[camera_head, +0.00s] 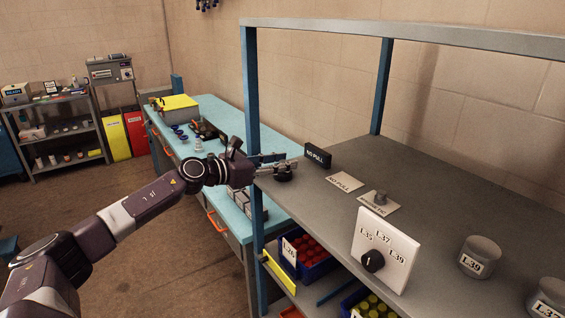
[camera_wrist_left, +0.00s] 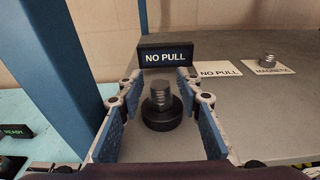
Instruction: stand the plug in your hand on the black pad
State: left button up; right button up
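The plug (camera_wrist_left: 161,91) is a grey threaded cylinder, upright between my left gripper's fingers in the left wrist view. Directly under it is a round black pad (camera_wrist_left: 162,118) on the grey shelf, and the plug appears to rest on it. My left gripper (camera_wrist_left: 160,84) is open, with a blue-padded finger on each side and visible gaps to the plug. In the head view my left gripper (camera_head: 272,163) reaches over the shelf's left corner, around the dark pad (camera_head: 283,175); the plug is hard to make out there. My right gripper is not in view.
A black "NO PULL" block (camera_head: 318,156) stands just behind the pad. A "NO PULL" card (camera_head: 344,181) and a "MAGNETIC" card (camera_head: 370,219) with another plug (camera_head: 381,197) lie to the right. A blue post (camera_head: 250,90) rises close to my left gripper. A dial panel (camera_head: 387,240) stands nearer.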

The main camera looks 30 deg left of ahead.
pick_arm(q)
jog(key=shift+s+a+f+b, duration=0.15)
jog(key=shift+s+a+b, duration=0.1)
jog(key=shift+s+b, duration=0.25)
jog(key=b+v, duration=0.4)
jog(key=v, duration=0.1)
jog(key=shift+s+d, duration=0.1)
jog(key=shift+d, duration=0.1)
jog(key=shift+s+d+r, duration=0.1)
jog(key=shift+r, duration=0.2)
jog(key=shift+s+r, duration=0.1)
jog(key=shift+s, duration=0.25)
jog(key=shift+a+v, duration=0.15)
jog(key=shift+v, duration=1.1)
jog(key=shift+a+v, duration=0.15)
jog(key=shift+v, duration=1.1)
jog(key=shift+w, duration=0.1)
